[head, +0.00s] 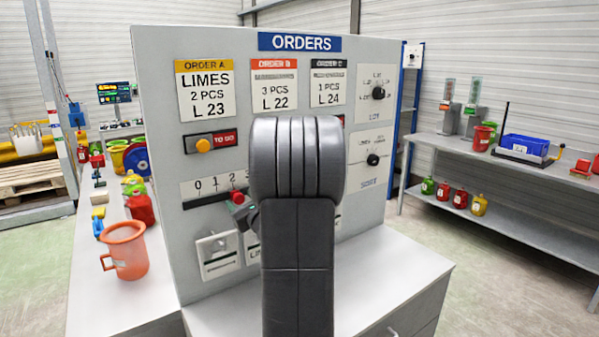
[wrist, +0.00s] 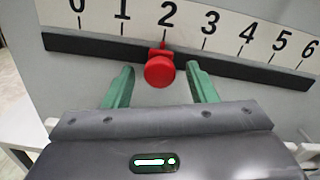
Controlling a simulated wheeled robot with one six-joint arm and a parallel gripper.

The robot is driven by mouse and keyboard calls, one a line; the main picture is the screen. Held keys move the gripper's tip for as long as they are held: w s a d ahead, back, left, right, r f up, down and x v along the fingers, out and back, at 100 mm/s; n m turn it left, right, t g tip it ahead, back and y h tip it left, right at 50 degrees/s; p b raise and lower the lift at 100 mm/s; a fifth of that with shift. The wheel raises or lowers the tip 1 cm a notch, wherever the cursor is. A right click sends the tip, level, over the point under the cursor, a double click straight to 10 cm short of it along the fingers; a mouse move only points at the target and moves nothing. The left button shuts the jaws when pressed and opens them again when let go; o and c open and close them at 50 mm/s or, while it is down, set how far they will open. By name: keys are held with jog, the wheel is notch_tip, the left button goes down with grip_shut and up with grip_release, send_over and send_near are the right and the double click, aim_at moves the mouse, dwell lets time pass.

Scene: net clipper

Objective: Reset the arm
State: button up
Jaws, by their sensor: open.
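My gripper (wrist: 160,68) shows in the wrist view with its two green fingers apart. A red round knob (wrist: 158,72) sits between the fingers, with a visible gap on each side. The knob is on a dark slider rail (wrist: 95,48) below a number scale (wrist: 187,22), at the 2 mark. In the head view my arm reaches up in front of the grey orders panel (head: 160,120) and hides its middle. The red knob (head: 238,198) shows just left of my arm, and my gripper is mostly hidden there.
The panel stands on a grey cabinet (head: 400,265). An orange jug (head: 124,250) stands on the left bench (head: 95,295). A shelf rack (head: 480,150) at the right holds a blue bin (head: 525,145) and several small containers. Open floor (head: 500,270) lies at the right.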

jog(key=shift+x, duration=1.1)
jog(key=shift+a, duration=0.1)
jog(key=shift+s, duration=0.1)
